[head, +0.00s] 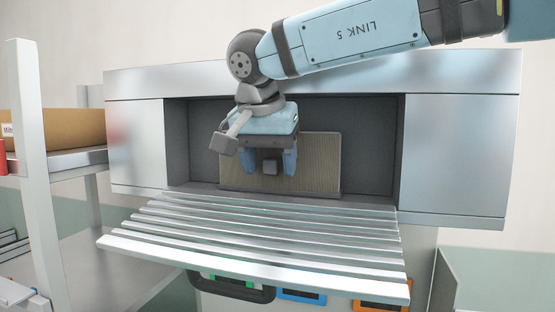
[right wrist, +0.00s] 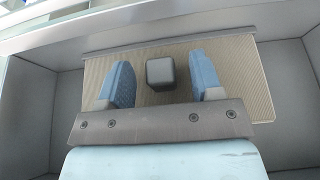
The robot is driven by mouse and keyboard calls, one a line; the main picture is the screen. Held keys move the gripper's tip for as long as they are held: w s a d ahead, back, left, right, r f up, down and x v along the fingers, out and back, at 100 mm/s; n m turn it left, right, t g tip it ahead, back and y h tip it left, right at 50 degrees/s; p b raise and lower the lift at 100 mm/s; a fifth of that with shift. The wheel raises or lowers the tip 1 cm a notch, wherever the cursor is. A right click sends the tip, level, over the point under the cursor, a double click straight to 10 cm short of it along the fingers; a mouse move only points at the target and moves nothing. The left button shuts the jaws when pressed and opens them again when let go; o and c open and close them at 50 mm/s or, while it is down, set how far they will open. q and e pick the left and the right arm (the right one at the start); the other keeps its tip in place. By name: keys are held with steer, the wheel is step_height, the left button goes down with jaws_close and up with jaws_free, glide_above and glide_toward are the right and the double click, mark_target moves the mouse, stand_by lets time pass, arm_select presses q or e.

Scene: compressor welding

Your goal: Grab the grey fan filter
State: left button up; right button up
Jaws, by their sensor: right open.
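The fan filter (head: 318,165) is a grey-brown ribbed rectangular panel inside the recess of the metal cabinet, leaning near its back wall. A small dark grey block-shaped knob (head: 270,167) sticks out from its face. My right gripper (head: 272,166) is in front of the filter, with its two blue fingers apart, one on each side of the knob. In the right wrist view the knob (right wrist: 161,72) sits between the open fingers, with gaps on both sides, and the filter (right wrist: 220,75) lies behind. My left gripper is not in view.
The metal cabinet (head: 460,140) surrounds the recess with side panels and a top edge. A slatted metal flap (head: 250,245) slopes out below the opening.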

steer(key=shift+w+f, duration=0.25)
steer(key=shift+f, duration=0.3)
steer(key=shift+s, duration=0.2)
steer(key=shift+w, duration=0.1)
steer(key=c, duration=1)
steer(key=shift+c, duration=0.2)
steer(key=shift+r, duration=0.1)
